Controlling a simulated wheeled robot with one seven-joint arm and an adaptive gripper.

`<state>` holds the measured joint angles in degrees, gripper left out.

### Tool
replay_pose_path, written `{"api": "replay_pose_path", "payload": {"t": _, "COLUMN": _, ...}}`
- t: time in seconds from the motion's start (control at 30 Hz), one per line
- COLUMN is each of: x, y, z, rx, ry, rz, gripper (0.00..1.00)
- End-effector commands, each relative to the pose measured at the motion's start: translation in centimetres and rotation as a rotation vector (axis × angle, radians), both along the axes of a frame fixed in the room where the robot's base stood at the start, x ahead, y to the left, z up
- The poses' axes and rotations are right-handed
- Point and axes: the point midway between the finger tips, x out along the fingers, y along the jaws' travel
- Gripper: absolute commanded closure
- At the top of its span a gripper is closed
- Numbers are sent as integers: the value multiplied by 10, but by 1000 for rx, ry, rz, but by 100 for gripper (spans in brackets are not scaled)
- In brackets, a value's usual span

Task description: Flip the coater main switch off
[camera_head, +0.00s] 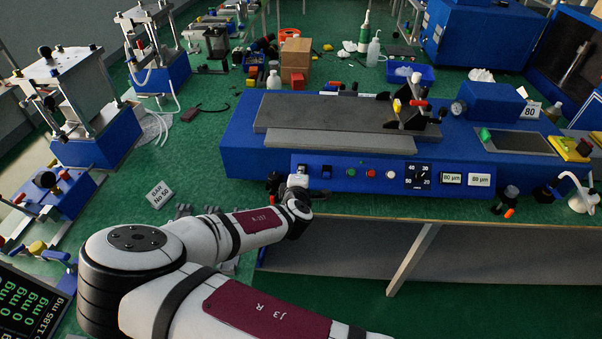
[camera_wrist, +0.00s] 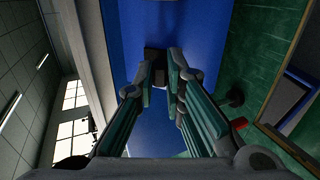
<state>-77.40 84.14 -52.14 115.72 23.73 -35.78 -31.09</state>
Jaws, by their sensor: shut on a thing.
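The coater is a long blue bench machine (camera_head: 262,140) in the head view, with a row of controls on its front panel. My gripper (camera_head: 296,182) is at the left end of that panel, where it and the wrist cover part of the controls. In the wrist view, my gripper (camera_wrist: 160,78) points at the blue panel (camera_wrist: 190,28), its fingers close together around a small dark block (camera_wrist: 155,53), which appears to be the main switch. The fingers hide much of the block, so its on or off position cannot be told.
A "BAR No 50" card (camera_head: 159,194) lies on the green bench at left.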

Motion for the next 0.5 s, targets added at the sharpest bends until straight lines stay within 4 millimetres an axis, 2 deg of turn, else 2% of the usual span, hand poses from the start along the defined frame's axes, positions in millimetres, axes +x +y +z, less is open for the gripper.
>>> {"api": "replay_pose_path", "payload": {"t": 0.5, "x": 0, "y": 1, "z": -4, "rx": -2, "ry": -86, "rz": 1, "gripper": 100}}
